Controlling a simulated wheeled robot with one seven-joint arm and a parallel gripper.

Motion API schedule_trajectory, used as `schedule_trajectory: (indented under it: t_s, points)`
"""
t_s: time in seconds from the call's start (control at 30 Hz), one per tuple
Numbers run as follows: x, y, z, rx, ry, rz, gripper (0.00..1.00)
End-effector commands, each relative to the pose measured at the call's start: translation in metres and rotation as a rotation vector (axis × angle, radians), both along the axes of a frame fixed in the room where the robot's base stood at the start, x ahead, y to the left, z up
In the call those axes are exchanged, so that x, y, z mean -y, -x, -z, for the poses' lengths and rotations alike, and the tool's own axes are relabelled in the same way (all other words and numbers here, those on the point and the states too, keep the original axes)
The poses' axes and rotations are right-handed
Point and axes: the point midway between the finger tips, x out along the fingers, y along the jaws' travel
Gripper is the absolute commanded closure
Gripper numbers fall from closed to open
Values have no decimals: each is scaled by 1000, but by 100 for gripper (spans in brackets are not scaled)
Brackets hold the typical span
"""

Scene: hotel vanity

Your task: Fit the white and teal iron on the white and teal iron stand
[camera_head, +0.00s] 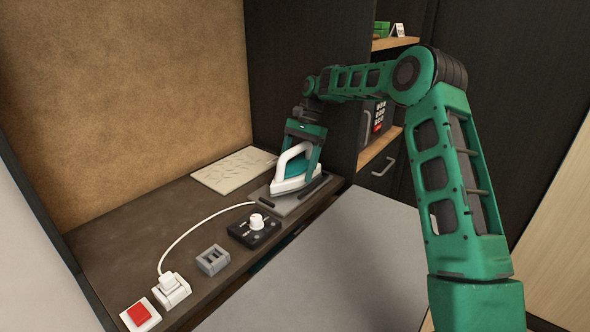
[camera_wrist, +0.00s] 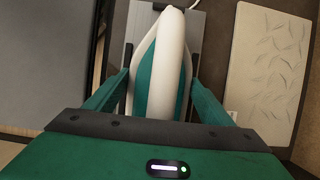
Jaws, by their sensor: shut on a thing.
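The white and teal iron (camera_head: 290,185) is between the fingers of my gripper (camera_head: 302,160) at the back right of the dark counter. In the wrist view, my gripper (camera_wrist: 159,78) is shut on the iron (camera_wrist: 172,45), one finger on each side of its body. A flat grey plate (camera_head: 318,184) with dark slots lies under the iron and seems to be its stand. The plate shows in the wrist view (camera_wrist: 140,22) too. The iron is over or on the plate; I cannot tell whether its sole touches it.
A white cord runs from near the plate to a white plug block (camera_head: 172,290). A black box with a white knob (camera_head: 256,222), a grey socket block (camera_head: 212,260) and a red switch (camera_head: 139,313) line the front edge. A patterned cream board (camera_head: 234,168) lies behind. Shelves (camera_head: 381,147) stand right.

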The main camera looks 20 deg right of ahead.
Motion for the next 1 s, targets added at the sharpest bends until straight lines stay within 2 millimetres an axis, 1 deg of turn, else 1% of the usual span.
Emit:
schedule_trajectory:
  t_s: [1.0]
  points:
    - [0, 0, 10, 2, 0, -1, 82]
